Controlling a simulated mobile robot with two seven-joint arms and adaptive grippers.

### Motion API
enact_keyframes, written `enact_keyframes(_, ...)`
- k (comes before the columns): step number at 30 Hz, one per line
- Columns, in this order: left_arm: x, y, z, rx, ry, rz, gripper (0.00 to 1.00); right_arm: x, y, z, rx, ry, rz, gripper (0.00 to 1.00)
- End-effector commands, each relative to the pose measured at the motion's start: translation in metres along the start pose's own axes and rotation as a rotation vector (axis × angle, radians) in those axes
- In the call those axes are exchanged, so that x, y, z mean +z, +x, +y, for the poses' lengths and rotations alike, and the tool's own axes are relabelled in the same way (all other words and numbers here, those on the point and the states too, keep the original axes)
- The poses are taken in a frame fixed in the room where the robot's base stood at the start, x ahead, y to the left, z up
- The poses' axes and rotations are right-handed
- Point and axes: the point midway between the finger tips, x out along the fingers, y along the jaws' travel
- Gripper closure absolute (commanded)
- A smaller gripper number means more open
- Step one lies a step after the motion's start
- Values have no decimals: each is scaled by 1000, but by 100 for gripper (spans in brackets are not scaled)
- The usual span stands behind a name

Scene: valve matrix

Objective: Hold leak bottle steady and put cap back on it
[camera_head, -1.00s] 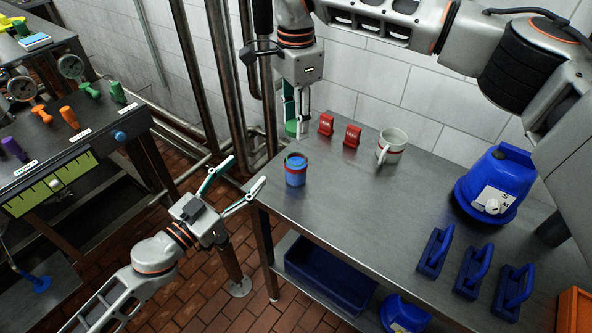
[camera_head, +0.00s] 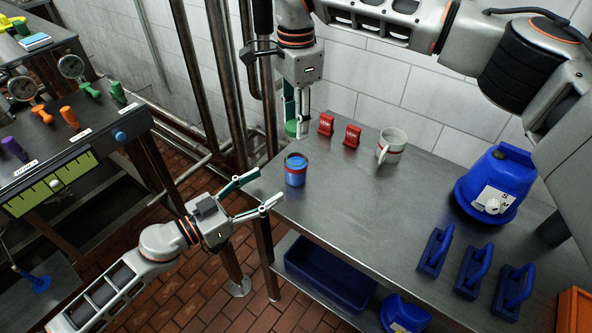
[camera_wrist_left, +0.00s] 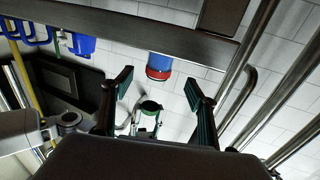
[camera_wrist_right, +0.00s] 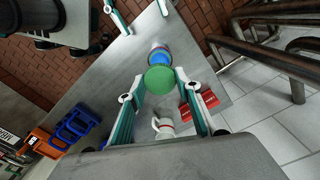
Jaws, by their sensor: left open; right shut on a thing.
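The leak bottle (camera_head: 296,172), blue with a red band near its top, stands upright near the corner of the steel table. It also shows in the left wrist view (camera_wrist_left: 159,66), ahead between the fingers, and partly behind the cap in the right wrist view (camera_wrist_right: 158,52). My left gripper (camera_head: 264,190) is open and empty at the table edge, a short gap from the bottle. My right gripper (camera_head: 297,130) is shut on the green cap (camera_wrist_right: 159,79), holding it just behind the bottle, apart from it.
Two red tags (camera_head: 352,136) and a grey mug (camera_head: 392,146) stand behind the bottle. A blue lidded container (camera_head: 492,186) and several blue handled blocks (camera_head: 472,270) are to the right. Vertical pipes (camera_head: 222,80) rise left of the table. The table's middle is clear.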

Motion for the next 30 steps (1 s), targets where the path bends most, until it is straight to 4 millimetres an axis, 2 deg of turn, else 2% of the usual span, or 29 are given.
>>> enact_keyframes(9, -2, 57, 0, 0, 1, 4, 42, 0, 0, 0, 0, 0, 0, 73)
enact_keyframes(15, -2, 87, 0, 0, 1, 3, 42, 0, 0, 0, 0, 0, 0, 73)
enact_keyframes(21, -1, 103, 0, -1, 1, 2, 42, 0, 0, 0, 0, 0, 0, 73)
enact_keyframes(30, -1, 106, 0, 0, 1, 1, 42, 0, 0, 0, 0, 0, 0, 73)
